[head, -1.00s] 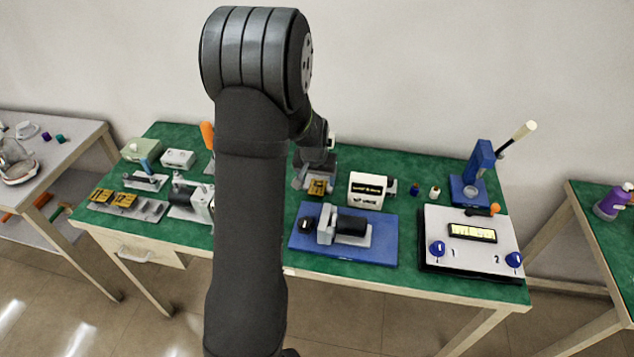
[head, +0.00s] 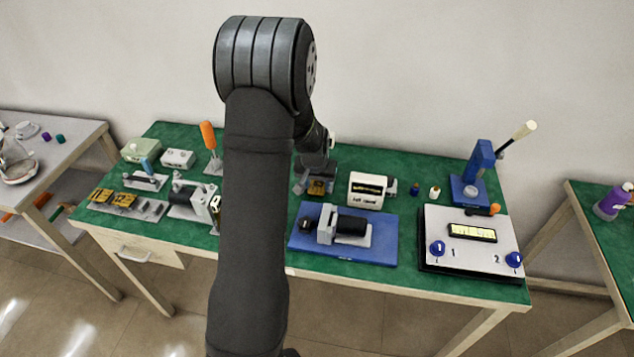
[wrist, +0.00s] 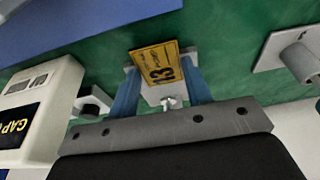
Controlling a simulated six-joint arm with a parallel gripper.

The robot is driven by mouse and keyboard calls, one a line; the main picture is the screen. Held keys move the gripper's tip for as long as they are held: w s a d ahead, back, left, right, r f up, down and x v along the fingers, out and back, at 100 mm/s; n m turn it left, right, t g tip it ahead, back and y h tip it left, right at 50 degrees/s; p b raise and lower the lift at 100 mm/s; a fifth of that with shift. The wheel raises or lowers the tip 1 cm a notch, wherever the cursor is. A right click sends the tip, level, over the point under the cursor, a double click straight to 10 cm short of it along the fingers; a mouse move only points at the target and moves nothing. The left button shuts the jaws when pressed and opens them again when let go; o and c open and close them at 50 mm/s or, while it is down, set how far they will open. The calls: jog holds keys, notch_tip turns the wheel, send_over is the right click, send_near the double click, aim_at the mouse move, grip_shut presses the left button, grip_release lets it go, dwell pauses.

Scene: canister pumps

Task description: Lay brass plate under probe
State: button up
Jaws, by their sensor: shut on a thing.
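A brass plate (wrist: 160,63) marked 13 lies between the two blue fingers of my gripper (wrist: 161,82) in the wrist view. My gripper is shut on it. In the head view the brass plate (head: 318,187) shows beside my gripper (head: 303,183), at a grey stand (head: 330,176) near the table's back. A small silver tip (wrist: 170,102), perhaps the probe, shows close behind the plate in the wrist view. I cannot tell whether the plate lies under it or touches the stand. A white gauge box (head: 366,190), lettered GAP in the wrist view (wrist: 30,115), stands just beside.
More brass plates (head: 125,200) lie in a grey rack at the left. A blue board (head: 345,250) with a pump stands in front. A control panel (head: 505,245) and a blue lever press (head: 479,165) are at the right. Green table surface is free behind the gauge.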

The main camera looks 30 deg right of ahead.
jog(key=shift+w+d+r, duration=0.25)
jog(key=shift+w+d, duration=0.5)
jog(key=shift+f, duration=0.1)
jog(key=shift+w+d+f, duration=0.3)
jog(key=shift+w+d, duration=0.3)
jog(key=shift+w+d+r, duration=0.15)
jog(key=shift+w+r, duration=0.05)
jog(key=shift+s, duration=0.1)
jog(key=shift+s+a, duration=0.4)
jog(key=shift+a, duration=0.1)
jog(key=o, duration=1.1)
